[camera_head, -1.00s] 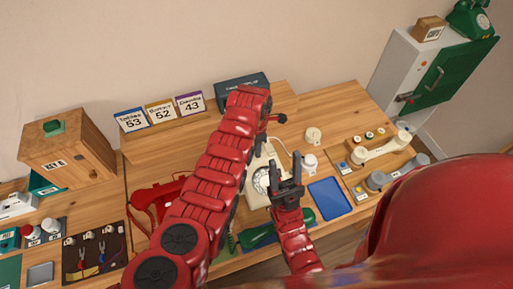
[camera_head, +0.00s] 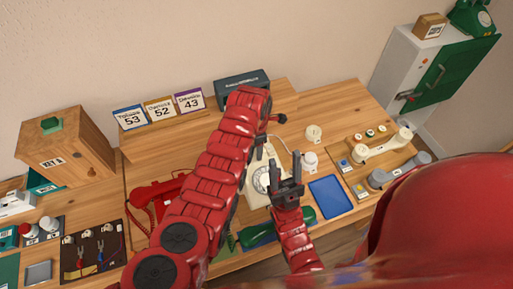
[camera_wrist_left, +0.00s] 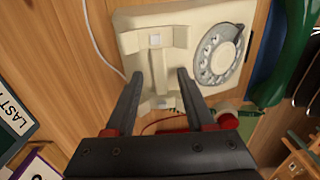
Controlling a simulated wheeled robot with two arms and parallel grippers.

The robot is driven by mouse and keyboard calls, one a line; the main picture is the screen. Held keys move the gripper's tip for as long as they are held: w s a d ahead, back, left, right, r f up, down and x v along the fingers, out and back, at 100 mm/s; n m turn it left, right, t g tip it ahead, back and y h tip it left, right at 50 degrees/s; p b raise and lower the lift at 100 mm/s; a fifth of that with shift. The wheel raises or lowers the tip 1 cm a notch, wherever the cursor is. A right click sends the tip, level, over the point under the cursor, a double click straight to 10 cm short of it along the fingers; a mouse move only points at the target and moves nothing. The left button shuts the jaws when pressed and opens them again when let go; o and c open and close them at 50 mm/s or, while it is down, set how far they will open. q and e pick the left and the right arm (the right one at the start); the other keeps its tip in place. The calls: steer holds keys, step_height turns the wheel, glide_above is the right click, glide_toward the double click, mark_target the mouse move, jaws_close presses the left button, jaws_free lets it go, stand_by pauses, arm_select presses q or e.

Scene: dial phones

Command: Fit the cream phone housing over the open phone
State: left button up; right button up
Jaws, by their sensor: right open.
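The cream phone housing (camera_head: 257,187), with its round dial and cradle, sits on the bench in front of me. It fills the top of the left wrist view (camera_wrist_left: 190,20), dial to the right. My left gripper (camera_wrist_left: 160,78) has its fingers apart on either side of the cradle part; I cannot tell whether they touch it. In the head view my left arm hides part of the housing. My right gripper (camera_head: 287,185) is open and empty, in front of the housing's right side. I cannot make out the open phone's inside parts or how the housing is seated.
A red phone (camera_head: 150,192) stands left of my left arm. A green handset (camera_head: 305,214) lies near the front edge.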

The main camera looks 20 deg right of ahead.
stand_by(0.3)
arm_select(q)
steer(key=shift+w+r+b, duration=0.1)
steer(key=shift+r+b, duration=0.25)
steer(key=shift+r, duration=0.2)
step_height(320, 180, up, 4)
steer(key=shift+r+b, duration=0.2)
steer(key=shift+b, duration=0.75)
step_height(320, 180, up, 12)
steer(key=p, duration=0.7)
steer(key=shift+f, duration=0.2)
